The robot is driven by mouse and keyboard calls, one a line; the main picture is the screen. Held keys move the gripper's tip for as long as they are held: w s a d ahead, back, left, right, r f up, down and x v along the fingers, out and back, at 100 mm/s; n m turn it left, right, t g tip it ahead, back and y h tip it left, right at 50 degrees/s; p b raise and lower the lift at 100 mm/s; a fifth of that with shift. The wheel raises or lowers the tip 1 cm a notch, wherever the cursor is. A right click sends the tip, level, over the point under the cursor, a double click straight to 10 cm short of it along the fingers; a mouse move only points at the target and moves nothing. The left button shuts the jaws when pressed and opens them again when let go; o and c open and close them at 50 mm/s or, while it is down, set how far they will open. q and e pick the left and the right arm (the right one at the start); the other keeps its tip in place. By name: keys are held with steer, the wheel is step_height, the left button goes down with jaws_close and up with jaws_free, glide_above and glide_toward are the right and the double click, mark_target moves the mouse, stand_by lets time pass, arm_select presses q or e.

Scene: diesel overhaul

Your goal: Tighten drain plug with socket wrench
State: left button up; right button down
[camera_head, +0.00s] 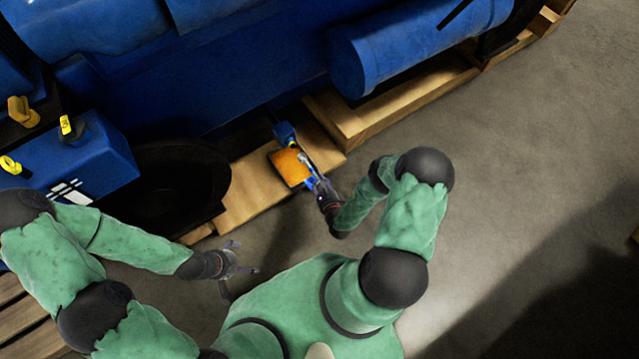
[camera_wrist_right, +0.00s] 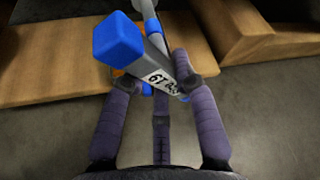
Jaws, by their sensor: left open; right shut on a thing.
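My right gripper (camera_head: 318,183) is shut on the socket wrench (camera_head: 304,160), beside the engine's lower edge. In the right wrist view my right gripper (camera_wrist_right: 165,82) has its purple fingers on either side of the wrench (camera_wrist_right: 160,68), a grey bar with printed lettering and a blue end. The wrench's metal part runs on toward the top of that view. I cannot make out the drain plug, or whether the wrench touches it. My left gripper (camera_head: 238,262) is open and empty above the floor, left of and nearer than the right one.
The blue engine (camera_head: 230,75) fills the back. An orange-topped object (camera_head: 289,168) lies at the wooden board (camera_head: 255,195), close to my right gripper, with a small blue part (camera_head: 285,133) just behind. A timber beam (camera_head: 400,105) runs to the right. The concrete floor (camera_head: 520,150) on the right is clear.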

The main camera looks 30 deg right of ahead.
mark_target(314, 174)
steer(key=n+h, duration=0.1)
steer(key=n+t, duration=0.1)
steer(key=n, duration=0.1)
steer(key=shift+w+f+h, duration=0.15)
steer(key=shift+w+h, duration=0.2)
steer(key=shift+h, duration=0.05)
steer(key=shift+w, duration=1.65)
steer(key=shift+a+r, duration=0.15)
steer(key=shift+r, duration=0.05)
steer(key=shift+w, duration=0.1)
